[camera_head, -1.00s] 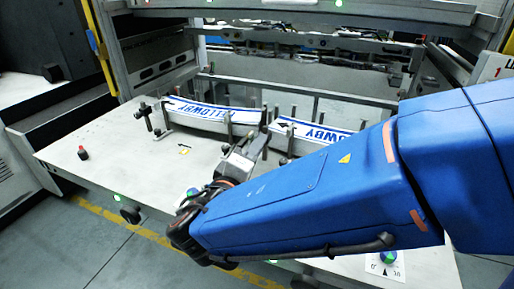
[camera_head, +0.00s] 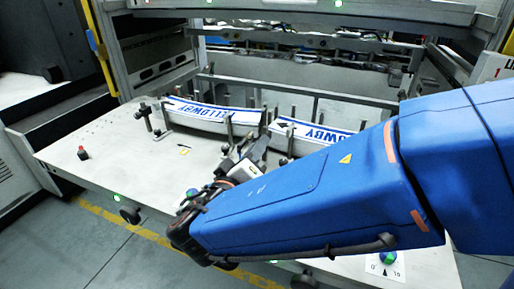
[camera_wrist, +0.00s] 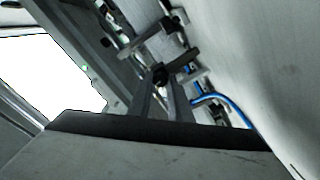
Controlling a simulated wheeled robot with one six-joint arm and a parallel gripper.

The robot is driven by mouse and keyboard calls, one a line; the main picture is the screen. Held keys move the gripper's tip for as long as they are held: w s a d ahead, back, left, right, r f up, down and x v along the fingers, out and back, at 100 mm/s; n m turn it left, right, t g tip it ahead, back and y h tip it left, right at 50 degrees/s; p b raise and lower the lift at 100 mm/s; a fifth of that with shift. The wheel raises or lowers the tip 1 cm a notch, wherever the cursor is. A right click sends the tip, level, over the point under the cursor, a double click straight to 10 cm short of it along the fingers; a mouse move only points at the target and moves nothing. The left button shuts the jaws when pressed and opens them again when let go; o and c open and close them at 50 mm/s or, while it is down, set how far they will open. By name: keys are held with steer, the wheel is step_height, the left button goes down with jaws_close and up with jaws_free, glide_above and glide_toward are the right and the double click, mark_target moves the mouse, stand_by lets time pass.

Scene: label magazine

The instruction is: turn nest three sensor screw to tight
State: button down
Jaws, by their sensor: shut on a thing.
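My gripper (camera_head: 252,142) is over the table at the front of the two label stacks. In the wrist view its two long fingers (camera_wrist: 161,84) come together on a small dark screw knob (camera_wrist: 160,72). I take this knob for the nest three sensor screw, though no nest number is legible. In the head view the knob is hidden by the gripper and my arm. How far the screw is turned cannot be read.
Two label stacks (camera_head: 205,112) and (camera_head: 305,130), white with blue print, lie on the pale table (camera_head: 100,150) between upright posts. In the wrist view a blue cable (camera_wrist: 225,101) runs right of the fingers.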

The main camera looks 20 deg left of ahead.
steer(key=c, duration=1.9)
jaws_free()
steer(key=s, duration=0.5)
steer(key=s+a, duration=0.1)
steer(key=s, duration=1.1)
steer(key=shift+s+a, duration=0.15)
